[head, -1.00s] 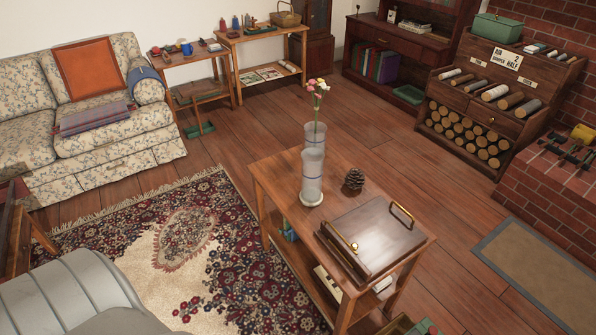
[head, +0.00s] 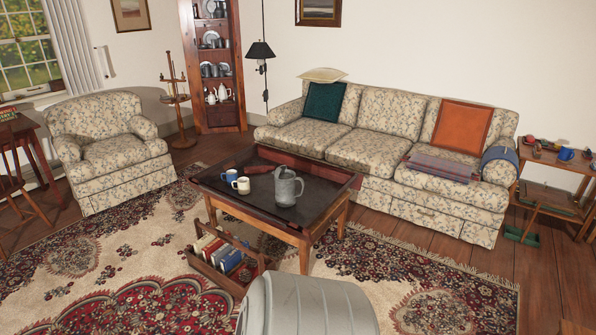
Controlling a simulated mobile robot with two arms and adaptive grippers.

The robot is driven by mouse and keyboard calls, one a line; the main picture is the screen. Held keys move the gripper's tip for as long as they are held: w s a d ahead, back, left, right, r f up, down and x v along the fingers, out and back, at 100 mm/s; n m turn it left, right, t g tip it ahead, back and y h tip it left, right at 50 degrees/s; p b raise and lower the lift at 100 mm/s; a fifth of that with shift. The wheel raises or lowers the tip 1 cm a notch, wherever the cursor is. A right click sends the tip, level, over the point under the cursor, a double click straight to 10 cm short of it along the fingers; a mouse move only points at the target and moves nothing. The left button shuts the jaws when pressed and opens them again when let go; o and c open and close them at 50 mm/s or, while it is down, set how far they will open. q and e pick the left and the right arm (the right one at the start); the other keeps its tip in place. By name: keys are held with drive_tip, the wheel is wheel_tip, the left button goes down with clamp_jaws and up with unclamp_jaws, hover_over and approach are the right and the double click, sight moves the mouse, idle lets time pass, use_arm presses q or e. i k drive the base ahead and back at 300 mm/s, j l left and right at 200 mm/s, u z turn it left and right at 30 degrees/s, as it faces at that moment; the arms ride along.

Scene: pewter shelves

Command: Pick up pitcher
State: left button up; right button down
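A grey metal pitcher (head: 287,187) stands upright on the dark tray top of a wooden coffee table (head: 215,191). Its handle is on its right side in the picture. Two mugs, one white and blue (head: 230,177) and one cream (head: 242,186), stand just left of it. A dark reddish object (head: 260,169) lies behind the mugs. Neither of my grippers shows in the head view.
A floral sofa (head: 375,148) stands close behind the table, and a floral armchair (head: 112,150) is to the left. A wooden rack of books (head: 225,255) sits on the floor before the table. The patterned rug (head: 400,290) is open at front right.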

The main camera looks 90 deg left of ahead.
sight(284, 178)
drive_tip(key=u, duration=2.9)
drive_tip(key=i+j+z, duration=0.15)
drive_tip(key=i+j, duration=0.25)
